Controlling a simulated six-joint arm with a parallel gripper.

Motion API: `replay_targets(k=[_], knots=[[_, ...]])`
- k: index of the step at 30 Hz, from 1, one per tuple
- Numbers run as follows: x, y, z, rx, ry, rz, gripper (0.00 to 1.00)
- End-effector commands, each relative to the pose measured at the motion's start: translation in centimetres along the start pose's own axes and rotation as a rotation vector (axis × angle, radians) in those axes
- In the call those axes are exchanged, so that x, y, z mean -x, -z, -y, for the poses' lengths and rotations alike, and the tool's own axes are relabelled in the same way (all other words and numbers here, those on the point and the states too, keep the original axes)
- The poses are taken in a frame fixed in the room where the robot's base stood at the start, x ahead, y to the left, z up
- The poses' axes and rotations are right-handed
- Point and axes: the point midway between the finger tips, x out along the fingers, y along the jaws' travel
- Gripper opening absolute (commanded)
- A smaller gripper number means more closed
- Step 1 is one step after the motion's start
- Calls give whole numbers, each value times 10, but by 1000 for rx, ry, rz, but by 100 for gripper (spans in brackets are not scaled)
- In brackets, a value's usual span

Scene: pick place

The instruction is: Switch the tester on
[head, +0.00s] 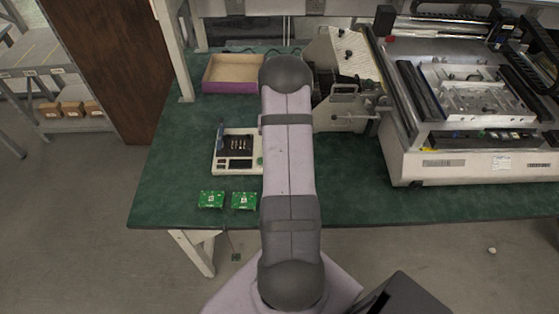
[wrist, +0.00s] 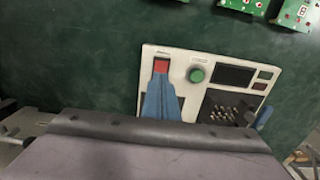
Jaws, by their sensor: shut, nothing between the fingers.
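The tester (head: 222,168) is a pale box on the green table, partly covered by my arm in the head view. In the wrist view its panel (wrist: 190,62) shows a red switch (wrist: 161,66), a round green button (wrist: 196,75), a dark display (wrist: 233,74) and a black socket with pins (wrist: 226,108). My gripper (wrist: 160,82) shows as blue fingers, shut and empty, over the panel. The fingertips are right at the lower edge of the red switch; I cannot tell whether they touch it. My arm hides the gripper in the head view.
Green circuit boards (head: 211,200) lie on the table in front of the tester. A purple-edged open box (head: 232,88) stands behind it. A large machine (head: 440,165) fills the right side. The table (head: 165,170) is clear left of the tester.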

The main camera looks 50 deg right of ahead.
Motion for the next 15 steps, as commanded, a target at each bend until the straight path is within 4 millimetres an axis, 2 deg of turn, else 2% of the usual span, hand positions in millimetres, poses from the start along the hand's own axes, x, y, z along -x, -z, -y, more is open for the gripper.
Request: replay_targets(k=[15], knots=[[-8,0,0,0,0,0,0]])
